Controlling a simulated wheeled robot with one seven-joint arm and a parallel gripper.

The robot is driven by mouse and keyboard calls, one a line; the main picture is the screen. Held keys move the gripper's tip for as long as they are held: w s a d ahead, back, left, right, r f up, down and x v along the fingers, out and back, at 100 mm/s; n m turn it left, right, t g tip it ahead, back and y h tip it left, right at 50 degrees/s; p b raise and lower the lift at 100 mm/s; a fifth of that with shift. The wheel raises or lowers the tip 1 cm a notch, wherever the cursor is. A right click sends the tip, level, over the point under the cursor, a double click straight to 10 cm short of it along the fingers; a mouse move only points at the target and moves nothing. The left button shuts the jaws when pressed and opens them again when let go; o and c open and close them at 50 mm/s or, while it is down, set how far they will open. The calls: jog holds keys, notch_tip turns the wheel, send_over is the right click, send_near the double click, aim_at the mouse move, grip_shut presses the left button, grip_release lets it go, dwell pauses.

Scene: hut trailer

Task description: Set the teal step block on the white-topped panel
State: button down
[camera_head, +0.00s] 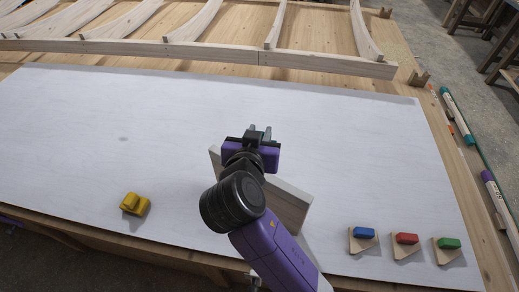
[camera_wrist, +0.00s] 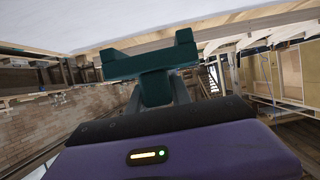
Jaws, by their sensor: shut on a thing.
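My gripper (camera_head: 260,139) is held above the middle of the white work surface, near the panel. It is shut on a dark teal piece (camera_wrist: 137,66), which I take to be the teal step block. In the wrist view the piece is a crossbar with two short raised ends, clear of any surface. The fingertips are hard to tell apart from it.
A yellow block (camera_head: 134,204) lies at the left on the white work surface (camera_head: 80,130). Blue (camera_head: 364,233), red (camera_head: 406,239) and green (camera_head: 448,244) blocks sit on small wooden pieces at the right front. A wooden frame (camera_head: 200,47) lies along the back. The back middle is clear.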

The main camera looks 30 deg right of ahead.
notch_tip(320, 180, down, 7)
dwell(0.4)
jog(key=shift+f, duration=0.15)
jog(key=c, duration=1.2)
grip_release()
jog(key=shift+o, duration=0.2)
jog(key=b+v, duration=0.1)
jog(key=v, duration=1.1)
jog(key=shift+b, duration=0.3)
